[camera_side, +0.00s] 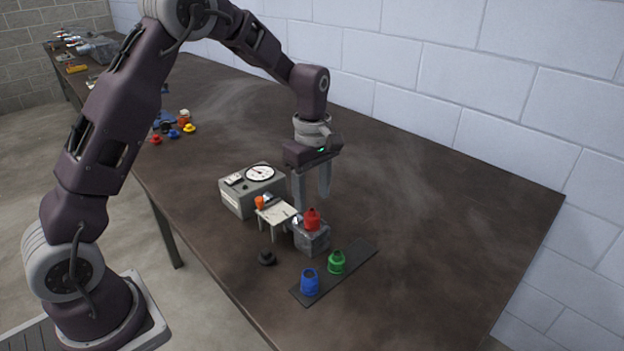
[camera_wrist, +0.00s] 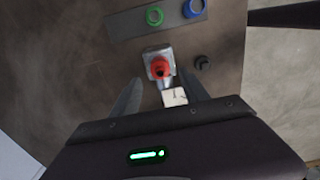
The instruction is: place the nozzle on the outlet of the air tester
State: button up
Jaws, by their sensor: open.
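The air tester (camera_side: 240,195) is a grey box with a round white dial on top. An orange piece (camera_side: 261,202), perhaps its outlet, shows at its front beside a small white stand (camera_side: 276,212). A red bottle-shaped piece (camera_side: 312,220) sits upright on a grey block (camera_side: 312,240); I cannot tell for sure which piece is the nozzle. My gripper (camera_side: 311,203) points down, open and empty, just above and behind the red piece. In the wrist view the red piece (camera_wrist: 160,68) shows between or just beyond the fingertips, and the white stand (camera_wrist: 174,97) lies nearer.
A green piece (camera_side: 337,262) and a blue piece (camera_side: 310,282) stand on a dark strip (camera_side: 322,277). A small black piece (camera_side: 267,258) lies left of the block. Several coloured parts sit farther back. The table's right side is clear up to the block wall.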

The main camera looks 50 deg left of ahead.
aim_at(312, 209)
jog(key=s+d+r+m+t, duration=0.1)
jog(key=s+r+m, duration=0.25)
jog(key=r, duration=0.85)
jog(key=s+d+r+m+t, duration=0.25)
jog(key=s+r+m, duration=0.35)
jog(key=s, duration=0.5)
jog(key=s+d+f+m+t, duration=0.1)
jog(key=s+f+m+t, duration=0.1)
jog(key=s+m, duration=0.6)
jog(key=s, duration=0.6)
jog(key=shift+d+f, duration=0.3)
